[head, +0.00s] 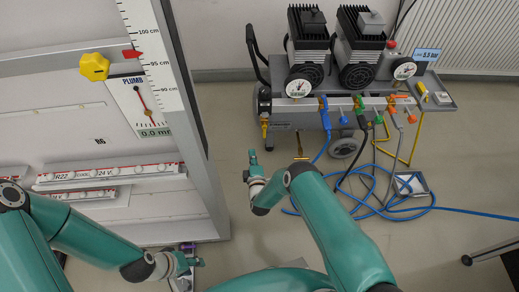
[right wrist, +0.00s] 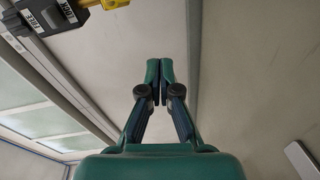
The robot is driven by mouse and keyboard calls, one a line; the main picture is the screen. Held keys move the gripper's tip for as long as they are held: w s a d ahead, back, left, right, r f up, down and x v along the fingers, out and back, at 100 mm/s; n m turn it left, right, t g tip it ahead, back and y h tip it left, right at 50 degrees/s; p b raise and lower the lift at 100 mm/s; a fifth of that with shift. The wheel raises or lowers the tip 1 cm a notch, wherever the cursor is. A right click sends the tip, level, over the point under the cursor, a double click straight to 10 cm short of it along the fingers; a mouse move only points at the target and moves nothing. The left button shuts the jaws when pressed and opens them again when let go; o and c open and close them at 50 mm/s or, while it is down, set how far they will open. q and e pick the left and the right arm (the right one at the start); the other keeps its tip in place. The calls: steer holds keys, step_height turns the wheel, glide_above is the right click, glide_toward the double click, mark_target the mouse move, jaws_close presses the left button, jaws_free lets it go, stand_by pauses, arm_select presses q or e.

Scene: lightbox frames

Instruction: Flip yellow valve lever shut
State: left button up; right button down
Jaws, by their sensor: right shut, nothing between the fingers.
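A compressor manifold (head: 345,104) in the head view carries several valves with blue, green and orange levers. A small yellow, lever-like part (head: 264,128) hangs at its left end; whether it is the valve lever, and its position, I cannot tell. In the right wrist view, a yellow part (right wrist: 114,3) is cut by the top edge beside a dark block (right wrist: 62,14) marked FREE and LOCK. My right gripper (head: 252,157) is below and left of the manifold, apart from it; the right wrist view shows it shut and empty (right wrist: 160,100). My left gripper (head: 194,262) is low at left, its fingers unclear.
A frame post (head: 185,100) and panel with a yellow knob (head: 95,67) stand at left. A blue hose (head: 420,210) lies coiled on the floor below the compressor, near a small grey tray (head: 411,184). The floor between post and compressor is mostly clear.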

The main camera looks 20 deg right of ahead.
mark_target(264, 131)
arm_select(q)
steer(key=shift+f, duration=0.7)
arm_select(e)
steer(key=shift+w+d+f+n+t+h, duration=0.1)
steer(key=shift+d+f+n+t+h, duration=0.05)
steer(key=shift+f+n+t+h, duration=0.3)
arm_select(q)
steer(key=shift+f+b, duration=0.1)
steer(key=shift+b, duration=0.2)
arm_select(e)
steer(key=shift+w, duration=0.1)
steer(key=b+x, duration=0.6)
steer(key=x, duration=0.4)
arm_select(q)
step_height(264, 131, down, 4)
steer(key=shift+f+p, duration=0.1)
steer(key=shift+p, duration=0.8)
arm_select(e)
steer(key=s+d, duration=0.2)
steer(key=d, duration=0.1)
steer(key=shift+s+d, duration=0.15)
steer(key=shift+d, duration=0.05)
arm_select(q)
steer(key=shift+s, duration=0.1)
arm_select(e)
steer(key=shift+d, duration=0.15)
